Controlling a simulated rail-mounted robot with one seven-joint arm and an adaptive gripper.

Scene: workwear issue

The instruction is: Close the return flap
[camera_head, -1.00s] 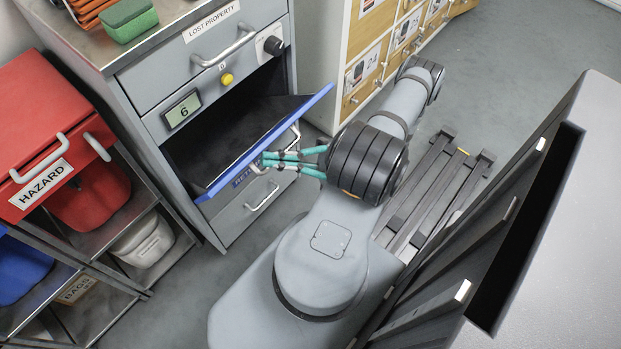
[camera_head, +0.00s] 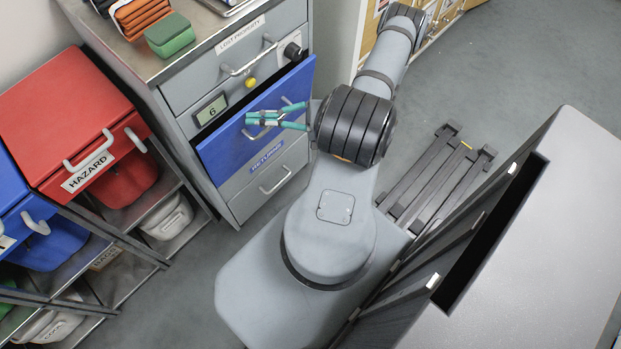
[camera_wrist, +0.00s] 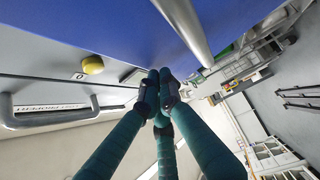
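The blue return flap (camera_head: 232,150), labelled RETURNS, stands nearly upright in the front of the grey cabinet. A dark gap shows along its top edge, so it looks slightly ajar. Its metal handle (camera_head: 258,134) is partly hidden by my teal fingers. My gripper (camera_head: 250,118) is in front of the flap's upper part. In the wrist view, my gripper (camera_wrist: 160,78) has its fingertips together with nothing seen between them. The flap (camera_wrist: 130,25) fills the top there, with its handle (camera_wrist: 184,25) beside the fingers. I cannot tell whether the fingertips touch the flap.
Above the flap are a yellow button (camera_head: 251,83), a display reading 6 (camera_head: 210,110) and the LOST PROPERTY drawer handle (camera_head: 250,58). A red HAZARD bin (camera_head: 65,120) stands left. A grey counter (camera_head: 540,230) is at right. Open floor lies behind my arm.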

